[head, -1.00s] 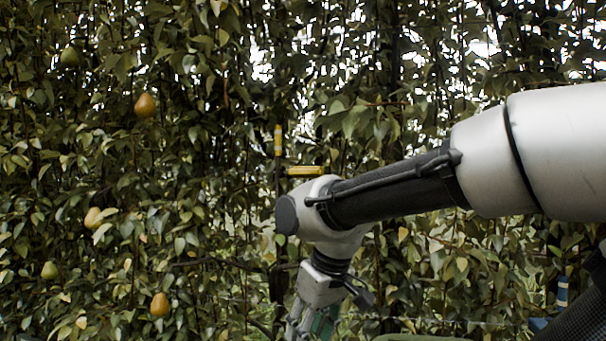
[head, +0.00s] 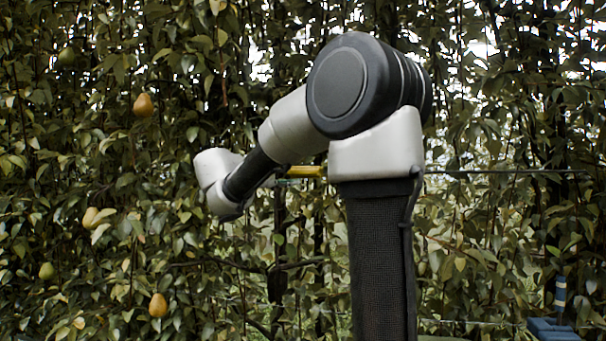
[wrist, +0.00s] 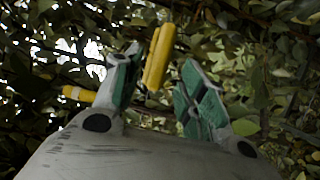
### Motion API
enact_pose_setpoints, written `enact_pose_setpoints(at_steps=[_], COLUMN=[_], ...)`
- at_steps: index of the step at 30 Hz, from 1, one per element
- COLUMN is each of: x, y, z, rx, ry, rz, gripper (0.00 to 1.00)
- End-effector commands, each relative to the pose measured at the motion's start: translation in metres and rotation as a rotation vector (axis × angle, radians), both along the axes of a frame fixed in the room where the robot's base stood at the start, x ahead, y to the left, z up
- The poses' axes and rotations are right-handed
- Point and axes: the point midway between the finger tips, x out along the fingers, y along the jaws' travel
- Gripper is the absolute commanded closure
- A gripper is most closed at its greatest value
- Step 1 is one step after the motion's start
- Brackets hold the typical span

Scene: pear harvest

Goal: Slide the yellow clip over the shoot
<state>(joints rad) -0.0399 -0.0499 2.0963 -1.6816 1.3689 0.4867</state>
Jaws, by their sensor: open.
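In the wrist view my gripper (wrist: 162,68) is open, with its two green-padded fingers apart. A yellow piece (wrist: 158,56) stands tilted in the gap between the fingertips, nearer the left finger; I cannot tell whether it touches or how deep it lies. A second yellow piece (wrist: 78,93) lies roughly level to the left, partly behind the left finger. In the head view a level yellow piece (head: 306,171) shows just left of my arm's grey housing. I cannot tell which yellow piece is the clip. The shoot is not clearly distinguishable among the leaves.
A dense leafy pear wall fills the head view. Ripe pears hang at the left, one high (head: 143,105) and one low (head: 158,305). A thin wire (head: 500,171) runs level at the right. A blue object (head: 553,328) sits at the lower right.

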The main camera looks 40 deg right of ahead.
Motion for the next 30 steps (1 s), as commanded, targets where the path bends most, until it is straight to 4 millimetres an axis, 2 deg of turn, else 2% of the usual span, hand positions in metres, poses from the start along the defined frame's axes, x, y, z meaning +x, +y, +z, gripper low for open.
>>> enact_pose_setpoints(at_steps=[6, 12, 16, 23, 25, 30], x=[0.008, 0.016, 0.018, 0.019, 0.019, 0.019], y=[-0.035, -0.062, -0.07, -0.071, -0.071, -0.071], z=[-0.001, -0.001, -0.001, -0.001, -0.001, -0.001], rx=[0.002, 0.003, 0.004, 0.004, 0.004, 0.005], ry=[-0.001, -0.001, 0.0, 0.0, 0.0, 0.0], rz=[-0.006, -0.003, -0.001, 0.0, 0.0, 0.0], gripper=[0.59, 0.59, 0.59, 0.59, 0.66, 0.97])
